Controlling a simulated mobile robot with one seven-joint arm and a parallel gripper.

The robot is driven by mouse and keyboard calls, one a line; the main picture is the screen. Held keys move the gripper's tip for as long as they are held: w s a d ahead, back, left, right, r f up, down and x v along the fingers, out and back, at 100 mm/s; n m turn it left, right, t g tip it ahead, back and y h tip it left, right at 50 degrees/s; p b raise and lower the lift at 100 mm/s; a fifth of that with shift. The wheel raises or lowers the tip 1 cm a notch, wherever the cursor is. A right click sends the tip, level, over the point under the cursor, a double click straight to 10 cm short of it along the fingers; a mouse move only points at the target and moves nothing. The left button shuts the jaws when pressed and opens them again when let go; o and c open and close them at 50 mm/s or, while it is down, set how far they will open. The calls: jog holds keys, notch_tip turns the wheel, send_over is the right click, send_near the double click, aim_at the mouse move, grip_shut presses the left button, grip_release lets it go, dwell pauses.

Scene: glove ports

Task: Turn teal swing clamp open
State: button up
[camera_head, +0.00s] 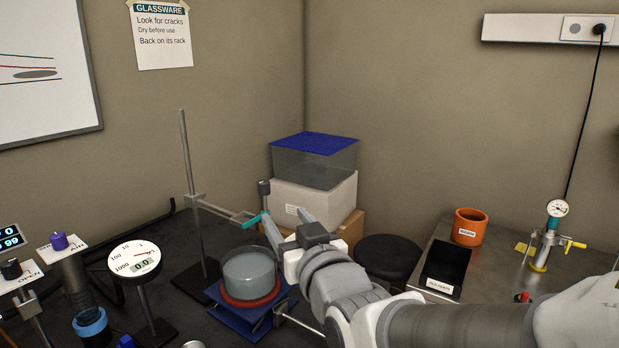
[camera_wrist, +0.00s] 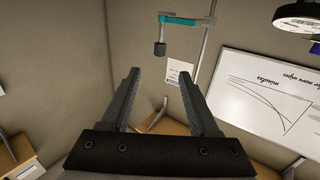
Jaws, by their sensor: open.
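The teal swing clamp (camera_head: 253,220) is on an arm that reaches right from the upright metal rod of a stand. A dark cylindrical knob (camera_head: 263,187) stands up at its outer end. The wrist view also shows the teal part (camera_wrist: 186,20) at the top, with the dark knob (camera_wrist: 160,48) below its left end. My gripper (camera_head: 284,218) is open, just right of the clamp in the head view. In the wrist view my open fingers (camera_wrist: 160,82) have nothing between them, and the clamp lies beyond their tips.
A glass dish (camera_head: 249,272) sits on a red ring over a blue jack (camera_head: 228,317) below the clamp. The stand rod (camera_head: 187,150) rises at left. Stacked boxes (camera_head: 317,194) stand behind my gripper. A round gauge (camera_head: 134,258) is at left. An orange pot (camera_head: 470,227) is at right.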

aim_at(260, 182)
jog(key=x, duration=1.8)
jog(key=shift+r, duration=0.2)
jog(key=shift+d, duration=0.1)
grip_shut()
